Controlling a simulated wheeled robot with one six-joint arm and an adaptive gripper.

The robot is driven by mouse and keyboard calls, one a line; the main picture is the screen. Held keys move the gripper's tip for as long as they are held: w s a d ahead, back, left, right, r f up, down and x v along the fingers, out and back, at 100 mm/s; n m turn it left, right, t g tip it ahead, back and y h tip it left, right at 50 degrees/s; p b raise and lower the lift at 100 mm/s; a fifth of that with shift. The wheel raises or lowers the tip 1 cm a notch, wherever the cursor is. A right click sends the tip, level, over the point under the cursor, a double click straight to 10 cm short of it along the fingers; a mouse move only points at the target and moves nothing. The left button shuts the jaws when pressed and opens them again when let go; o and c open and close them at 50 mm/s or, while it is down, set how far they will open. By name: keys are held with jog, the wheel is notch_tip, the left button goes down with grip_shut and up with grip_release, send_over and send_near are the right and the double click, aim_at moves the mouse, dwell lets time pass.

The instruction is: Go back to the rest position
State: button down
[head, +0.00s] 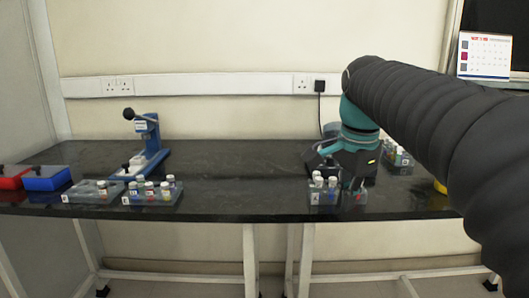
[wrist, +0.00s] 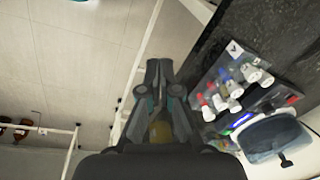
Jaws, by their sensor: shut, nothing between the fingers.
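My gripper (head: 355,184) hangs at the end of my dark arm, over the front right part of the black bench. In the wrist view its two fingers (wrist: 158,68) are together, with nothing seen held at the tips. A small grey rack (head: 324,198) with white-capped vials is just left of and below the gripper in the head view. In the wrist view a rack (wrist: 207,88) with several vials lies to the right of the fingers, apart from them. My gripper and arm hide part of the bench behind them.
The black bench (head: 240,190) is clear in the middle. At left are two vial racks (head: 152,197) (head: 85,194), a blue press-like device (head: 150,140), a blue box (head: 46,179) and a red box (head: 10,176). Another rack (head: 400,157) sits behind my gripper at right.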

jog(key=s+f+n+t, duration=0.4)
jog(key=s+f+n, duration=0.9)
jog(key=s+f, duration=0.3)
jog(key=shift+s+f, duration=0.2)
jog(key=shift+s, duration=0.35)
jog(key=shift+a, duration=0.1)
dwell(0.3)
